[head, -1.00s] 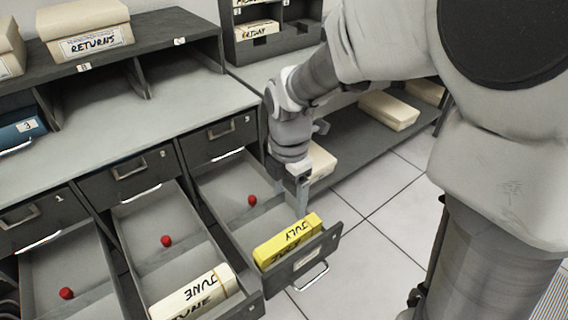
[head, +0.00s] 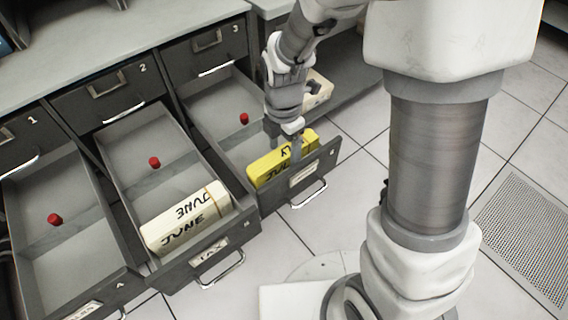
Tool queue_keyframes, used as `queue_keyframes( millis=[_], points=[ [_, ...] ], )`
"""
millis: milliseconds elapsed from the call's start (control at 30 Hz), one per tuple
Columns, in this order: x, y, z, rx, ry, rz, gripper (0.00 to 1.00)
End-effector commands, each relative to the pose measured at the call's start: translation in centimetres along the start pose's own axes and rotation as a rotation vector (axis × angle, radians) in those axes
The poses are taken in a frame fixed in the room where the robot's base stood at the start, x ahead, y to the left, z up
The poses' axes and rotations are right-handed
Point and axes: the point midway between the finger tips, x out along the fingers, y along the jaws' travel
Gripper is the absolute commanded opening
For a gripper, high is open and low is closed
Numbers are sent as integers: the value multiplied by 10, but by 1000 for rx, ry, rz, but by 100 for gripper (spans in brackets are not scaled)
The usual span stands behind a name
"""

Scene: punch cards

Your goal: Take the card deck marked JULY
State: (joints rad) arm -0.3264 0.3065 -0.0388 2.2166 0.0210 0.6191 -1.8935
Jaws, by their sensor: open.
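The yellow card deck marked JULY (head: 264,171) lies in the front part of the open right-hand drawer (head: 240,148), against its front panel. Its lettering is partly hidden by my gripper. My gripper (head: 284,148) points down at the deck from above, with its jaws open. One finger shows in front of the deck's lettering. The other finger is largely hidden, so I cannot tell whether the fingers straddle the deck or touch it.
The middle open drawer (head: 130,135) holds a cream deck marked JUNE (head: 186,217). The left open drawer (head: 40,200) has a red knob (head: 55,219) and no deck in sight. Drawer side walls stand close to my gripper. A cream box (head: 317,88) sits on a low shelf behind.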

Motion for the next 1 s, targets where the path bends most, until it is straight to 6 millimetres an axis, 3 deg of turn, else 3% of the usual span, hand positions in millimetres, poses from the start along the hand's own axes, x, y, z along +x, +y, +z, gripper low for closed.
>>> queue_keyframes(
  millis=[67, 267, 700, 1000],
  points=[
    [9, 0, 0, 0, 0, -2, 80],
    [8, 0, 0, 1, -1, 0, 80],
    [7, 0, 0, 1, -1, 0, 3],
    [7, 0, 0, 1, -1, 2, 0]
  ],
)
